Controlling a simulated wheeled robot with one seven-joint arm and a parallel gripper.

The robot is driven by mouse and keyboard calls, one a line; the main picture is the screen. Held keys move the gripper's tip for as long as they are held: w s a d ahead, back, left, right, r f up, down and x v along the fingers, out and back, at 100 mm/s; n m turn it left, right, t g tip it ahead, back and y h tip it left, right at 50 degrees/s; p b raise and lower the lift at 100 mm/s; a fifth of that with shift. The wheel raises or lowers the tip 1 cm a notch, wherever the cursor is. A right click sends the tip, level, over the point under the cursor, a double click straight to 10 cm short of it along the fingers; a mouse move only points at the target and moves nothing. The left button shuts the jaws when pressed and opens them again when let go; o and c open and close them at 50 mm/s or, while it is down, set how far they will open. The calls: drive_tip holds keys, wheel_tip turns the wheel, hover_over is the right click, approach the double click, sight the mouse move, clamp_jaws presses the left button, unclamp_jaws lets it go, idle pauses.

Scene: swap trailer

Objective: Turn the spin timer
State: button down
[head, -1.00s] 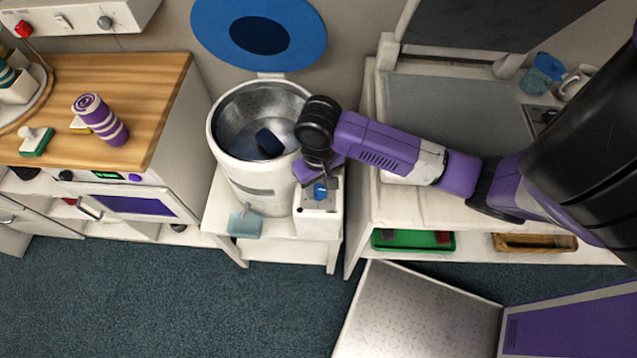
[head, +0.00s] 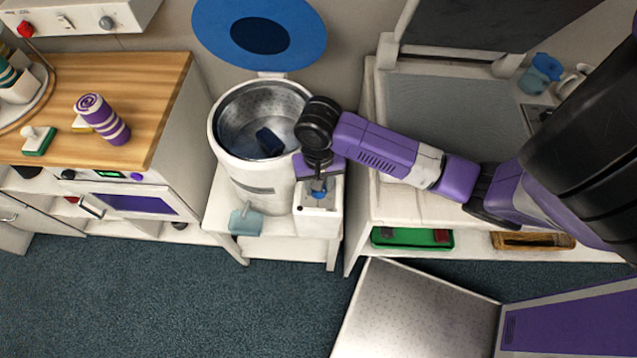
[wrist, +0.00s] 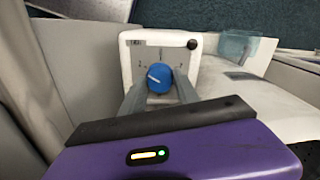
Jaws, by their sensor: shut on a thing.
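The spin timer is a blue round knob (wrist: 159,77) with a pale pointer line, on a grey dial plate of a white box (wrist: 132,58). In the head view the blue knob (head: 319,194) shows on top of the white box (head: 317,222), just right of the white drum. My gripper (wrist: 160,88) is shut on the knob, with one grey finger on each side of it. The pointer line is tilted, not aligned straight with the plate's marks. In the head view my gripper (head: 319,187) reaches down onto the knob, and the wrist partly hides the box.
The white washer drum (head: 245,175) stands open, with a dark blue item (head: 269,141) inside and its blue lid (head: 260,35) raised. A light blue container (head: 245,221) sits in front. An open metal door panel (head: 410,315) lies at the bottom.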

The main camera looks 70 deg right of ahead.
drive_tip(key=c, duration=0.9)
unclamp_jaws()
wheel_tip(320, 180, up, 8)
drive_tip(key=shift+f, duration=0.1)
